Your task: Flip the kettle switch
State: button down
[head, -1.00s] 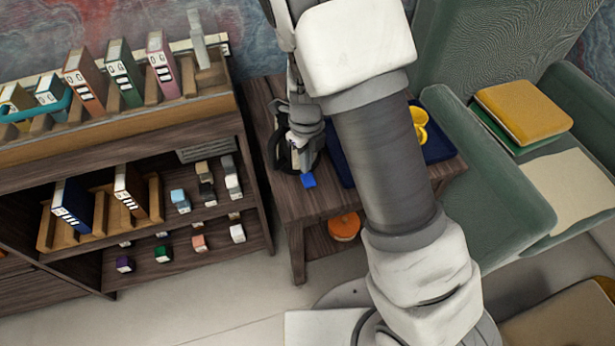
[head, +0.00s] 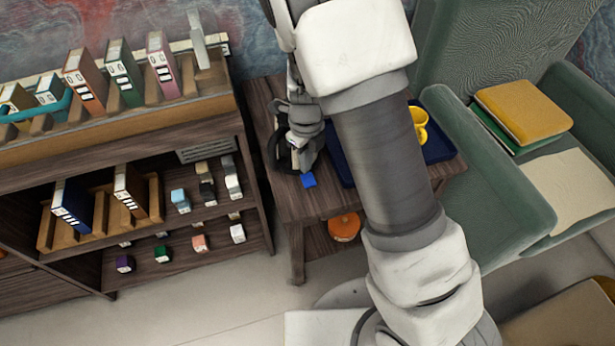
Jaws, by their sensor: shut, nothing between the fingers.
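The kettle (head: 276,152) is a dark shape on the small wooden side table in the head view. It is mostly hidden behind my gripper and arm. A small bright blue tab (head: 308,180), which looks like the kettle switch, sticks out at the kettle's near side. My gripper (head: 302,160) is shut and empty, pointing down over the kettle, just above the blue tab in the picture. I cannot tell whether the fingertips touch the kettle or the tab.
The side table (head: 330,203) also bears a dark blue tray (head: 440,148) with a yellow cup (head: 419,122). A shelf unit (head: 190,120) with binders and blocks stands left. A green armchair (head: 490,205) stands right. An orange object (head: 344,227) lies on the table's lower shelf.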

jog(key=shift+f+b, duration=0.45)
jog(key=shift+f, duration=0.45)
dwell(0.4)
jog(key=shift+r, duration=0.15)
notch_tip(320, 180, up, 7)
jog(key=p, duration=0.7)
jog(key=shift+p, duration=0.35)
